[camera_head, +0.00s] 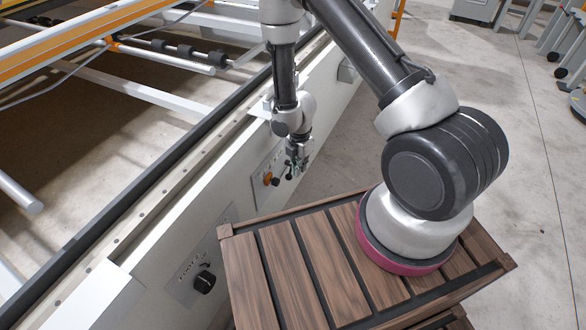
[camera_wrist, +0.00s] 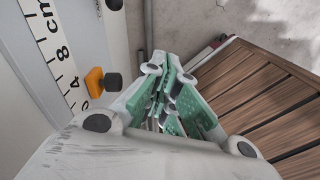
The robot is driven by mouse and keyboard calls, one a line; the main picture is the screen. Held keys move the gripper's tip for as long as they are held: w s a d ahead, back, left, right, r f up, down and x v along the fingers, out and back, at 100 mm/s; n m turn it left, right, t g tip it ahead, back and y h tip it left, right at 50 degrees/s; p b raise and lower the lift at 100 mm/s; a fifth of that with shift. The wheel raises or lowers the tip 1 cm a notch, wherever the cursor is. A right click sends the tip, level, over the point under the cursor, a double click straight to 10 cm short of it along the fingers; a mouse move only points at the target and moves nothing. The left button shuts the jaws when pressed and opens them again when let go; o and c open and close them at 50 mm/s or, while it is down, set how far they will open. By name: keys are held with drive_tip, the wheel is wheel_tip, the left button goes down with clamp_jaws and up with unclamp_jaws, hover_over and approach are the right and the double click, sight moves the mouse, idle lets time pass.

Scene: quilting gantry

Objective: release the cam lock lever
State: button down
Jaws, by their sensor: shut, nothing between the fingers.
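My gripper (camera_head: 296,168) is shut and empty, hanging beside the white side wall of the gantry. In the wrist view its green-padded fingers (camera_wrist: 166,70) point away from the camera and meet in front. An orange lever-like part (camera_head: 267,178), probably the cam lock lever, sits on a panel on the wall, just left of my gripper. In the wrist view the orange part (camera_wrist: 94,82) is left of the fingers and apart from them. A black knob (camera_wrist: 113,82) sits right beside it. Its exact shape is hard to tell.
A printed centimetre scale (camera_wrist: 52,45) runs along the wall by the orange part. A second panel with a black knob (camera_head: 204,281) is nearer on the same wall. A slatted wooden surface (camera_head: 300,275) lies under my arm.

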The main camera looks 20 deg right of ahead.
drive_tip(key=w+a+n+t+y, duration=0.1)
drive_tip(key=w+a+n, duration=0.1)
drive_tip(key=w+n, duration=0.15)
drive_tip(key=n, duration=0.1)
approach(288, 179)
drive_tip(key=s+a+f, duration=0.3)
drive_tip(key=s, duration=0.1)
drive_tip(key=w+f, duration=0.1)
drive_tip(key=w+d+f, duration=0.1)
drive_tip(key=shift+f, duration=0.3)
drive_tip(key=shift+w+d+f, duration=0.15)
drive_tip(key=shift+w+f, duration=0.15)
drive_tip(key=shift+d+f, duration=0.1)
drive_tip(key=shift+f, duration=0.5)
drive_tip(key=shift+w+d+f, duration=0.15)
drive_tip(key=shift+f, duration=0.4)
drive_tip(key=shift+w+d+f, duration=0.25)
drive_tip(key=shift+w+f, duration=0.05)
drive_tip(key=shift+f, duration=0.4)
